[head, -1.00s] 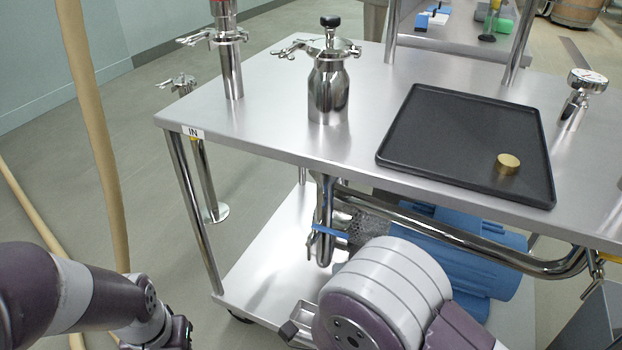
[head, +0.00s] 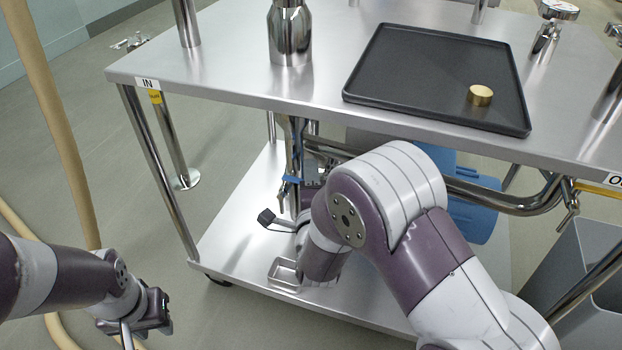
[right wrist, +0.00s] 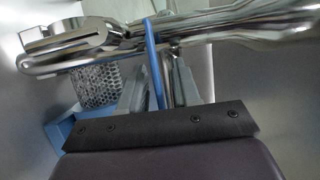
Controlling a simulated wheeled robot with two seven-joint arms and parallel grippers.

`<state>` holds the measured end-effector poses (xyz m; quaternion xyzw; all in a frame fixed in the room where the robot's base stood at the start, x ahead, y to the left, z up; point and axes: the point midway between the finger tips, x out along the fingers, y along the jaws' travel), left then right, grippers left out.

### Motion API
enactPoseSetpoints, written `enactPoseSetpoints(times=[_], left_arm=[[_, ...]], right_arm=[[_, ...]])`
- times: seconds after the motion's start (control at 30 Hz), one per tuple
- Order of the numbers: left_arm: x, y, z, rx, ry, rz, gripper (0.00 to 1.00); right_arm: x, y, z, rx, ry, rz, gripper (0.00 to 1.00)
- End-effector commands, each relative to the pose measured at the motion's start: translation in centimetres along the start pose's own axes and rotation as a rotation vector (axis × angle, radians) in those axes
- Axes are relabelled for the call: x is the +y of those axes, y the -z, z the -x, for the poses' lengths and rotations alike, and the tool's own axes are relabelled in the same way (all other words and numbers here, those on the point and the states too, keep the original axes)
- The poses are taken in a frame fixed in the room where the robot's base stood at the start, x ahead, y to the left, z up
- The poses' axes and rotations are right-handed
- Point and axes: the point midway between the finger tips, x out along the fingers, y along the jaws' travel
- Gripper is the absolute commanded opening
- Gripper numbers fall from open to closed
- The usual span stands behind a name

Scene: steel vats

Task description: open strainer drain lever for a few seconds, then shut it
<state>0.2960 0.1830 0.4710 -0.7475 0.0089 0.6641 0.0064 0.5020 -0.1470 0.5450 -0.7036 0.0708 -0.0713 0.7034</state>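The blue drain lever (head: 291,180) sits on the steel strainer pipe (head: 295,150) under the table top. My right gripper (right wrist: 158,92) is just below, with a grey finger on either side of the strip's lower end. The fingers look apart; firm contact is not visible. In the head view my right arm hides most of that gripper. My left gripper (head: 128,325) hangs at the lower left, away from the table; its fingertips are unclear.
A black tray (head: 430,108) with a brass disc (head: 480,95) and a steel vessel (head: 289,35) stand on the table top (head: 240,85). A small metal pan (head: 285,274) is on the lower shelf (head: 235,240). A perforated strainer basket (right wrist: 98,85) is beside the lever. A hose (head: 60,130) hangs left.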

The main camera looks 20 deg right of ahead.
Motion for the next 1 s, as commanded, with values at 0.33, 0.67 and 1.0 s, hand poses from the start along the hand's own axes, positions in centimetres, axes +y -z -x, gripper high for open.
enactPoseSetpoints(times=[0.33,0.67,1.0], left_arm=[[0.0,0.0,0.03,0.0,0.0,0.0,0.35],[0.0,0.0,0.03,0.0,0.0,0.0,0.35],[0.0,0.0,0.03,0.0,0.0,0.0,0.35]], right_arm=[[0.01,0.0,0.04,0.0,-0.001,0.0,0.0],[0.04,0.0,0.06,0.0,-0.001,0.0,0.0],[0.07,-0.01,0.08,0.0,-0.002,0.0,0.0]])
